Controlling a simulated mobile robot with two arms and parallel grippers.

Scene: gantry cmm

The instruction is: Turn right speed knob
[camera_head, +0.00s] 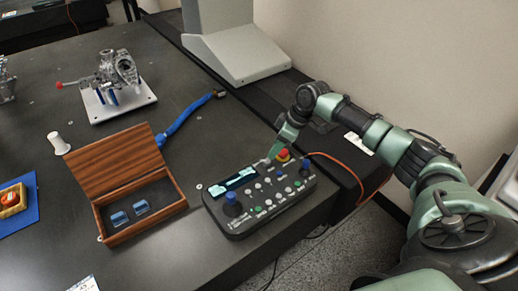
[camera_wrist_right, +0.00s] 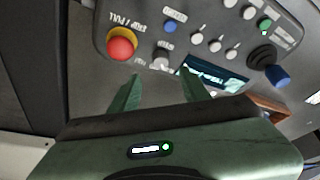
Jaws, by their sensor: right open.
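The black control box (camera_head: 275,208) lies on the dark table near its front right edge. A small dark knob with a pale base (camera_wrist_right: 161,57) sits on it between the red mushroom button (camera_wrist_right: 121,43) and the lit display (camera_wrist_right: 214,74). My right gripper (camera_wrist_right: 159,88) is open, its two green fingers apart and pointing at the knob, with no grip on it. In the head view my right gripper (camera_head: 270,158) is at the box's far edge and hides the knob, by the red button (camera_head: 283,155). My left gripper is out of view.
Blue-topped joysticks (camera_head: 231,206) (camera_head: 306,169) and small buttons stand on the box. An open wooden case (camera_head: 135,205) is to its left.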

